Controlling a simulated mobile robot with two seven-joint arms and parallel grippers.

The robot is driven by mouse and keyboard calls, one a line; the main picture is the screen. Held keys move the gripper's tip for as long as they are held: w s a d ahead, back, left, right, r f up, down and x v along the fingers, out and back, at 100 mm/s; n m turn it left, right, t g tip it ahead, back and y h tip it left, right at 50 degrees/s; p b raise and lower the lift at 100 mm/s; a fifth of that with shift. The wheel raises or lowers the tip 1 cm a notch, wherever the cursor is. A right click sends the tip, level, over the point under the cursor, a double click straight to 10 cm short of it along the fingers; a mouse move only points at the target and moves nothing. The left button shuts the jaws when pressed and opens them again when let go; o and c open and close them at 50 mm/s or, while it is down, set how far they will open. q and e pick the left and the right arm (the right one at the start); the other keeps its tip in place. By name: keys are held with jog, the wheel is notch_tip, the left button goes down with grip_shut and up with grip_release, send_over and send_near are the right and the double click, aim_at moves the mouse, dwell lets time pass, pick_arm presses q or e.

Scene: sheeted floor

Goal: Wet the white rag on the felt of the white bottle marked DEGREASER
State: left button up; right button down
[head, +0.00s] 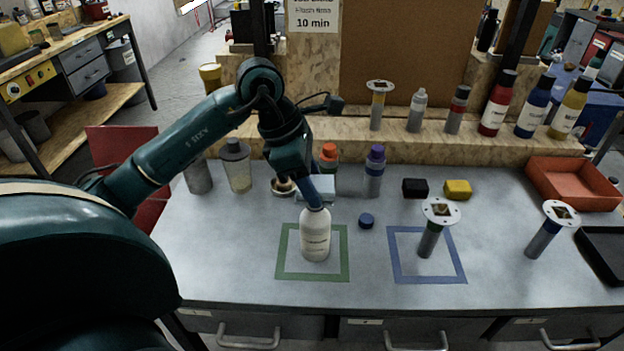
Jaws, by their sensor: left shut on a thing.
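The white bottle (315,237) stands upright inside the green square outline (283,266) on the grey bench. Its label is too small to read here. My left gripper (314,193) points down at the bottle's top and is shut on a pale cloth, the white rag (320,187). The rag is right at the bottle's mouth; the felt is hidden behind rag and gripper, and I cannot tell whether they touch. My right gripper is not in view.
A blue cap (366,221) lies right of the bottle. A blue square outline (398,275) holds a grey cylinder with a round plate (430,240). Orange-capped (328,160) and purple-capped (374,172) bottles stand behind. A red tray (575,200) is at right.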

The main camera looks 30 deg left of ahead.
aim_at(320, 182)
pick_arm(q)
notch_tip(320, 182, up, 3)
jog(key=shift+r+p, duration=0.2)
jog(key=shift+p, duration=0.75)
jog(key=shift+r+p, duration=1.1)
jog(key=shift+r, duration=0.6)
jog(key=shift+f, duration=0.1)
